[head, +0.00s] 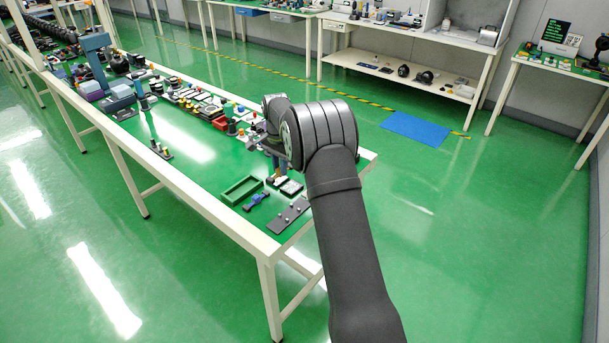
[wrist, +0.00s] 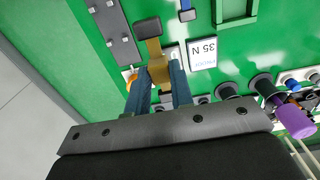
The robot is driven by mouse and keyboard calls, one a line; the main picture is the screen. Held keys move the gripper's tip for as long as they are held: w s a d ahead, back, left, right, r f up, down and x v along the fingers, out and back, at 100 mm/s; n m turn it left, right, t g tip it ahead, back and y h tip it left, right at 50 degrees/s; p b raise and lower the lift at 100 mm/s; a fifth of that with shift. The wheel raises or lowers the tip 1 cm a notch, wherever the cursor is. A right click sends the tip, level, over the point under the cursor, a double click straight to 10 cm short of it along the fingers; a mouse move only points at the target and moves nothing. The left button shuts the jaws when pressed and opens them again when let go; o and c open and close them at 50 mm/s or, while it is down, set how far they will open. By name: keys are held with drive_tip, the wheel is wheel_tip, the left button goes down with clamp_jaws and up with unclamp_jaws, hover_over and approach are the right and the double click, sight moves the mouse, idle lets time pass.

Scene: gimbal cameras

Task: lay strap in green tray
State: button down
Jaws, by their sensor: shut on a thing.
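My gripper (wrist: 160,72) is shut on a tan strap (wrist: 154,47) in the wrist view. The strap has a dark block-like end (wrist: 147,27) that sticks out beyond the blue fingertips. The green tray (head: 228,199) lies near the front end of the long table in the head view, left of my gripper. Part of its rim also shows at the top of the wrist view (wrist: 236,22), up and right of the strap. In the head view my arm hides much of the gripper. How high the strap is held is hard to tell.
A blue strap-like piece (head: 257,201) lies just in front of the tray. A grey plate with knobs (head: 290,216) is near the table corner. Several black cylinders and small parts crowd the table behind.

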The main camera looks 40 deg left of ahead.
drive_tip(key=s+a+f, duration=0.1)
drive_tip(key=s+a, duration=0.2)
drive_tip(key=a, duration=0.3)
drive_tip(key=s+a+f, duration=0.2)
drive_tip(key=s+a, duration=0.2)
drive_tip(key=a, duration=0.3)
drive_tip(key=shift+w+d+f, duration=0.1)
drive_tip(key=shift+w+f, duration=0.05)
drive_tip(key=shift+f, duration=1)
drive_tip(key=shift+w+f, duration=0.1)
drive_tip(key=shift+f, duration=1.05)
drive_tip(key=c, duration=1.2)
unclamp_jaws()
drive_tip(key=shift+r, duration=0.1)
wheel_tip(320, 180, up, 12)
drive_tip(key=shift+f, duration=0.1)
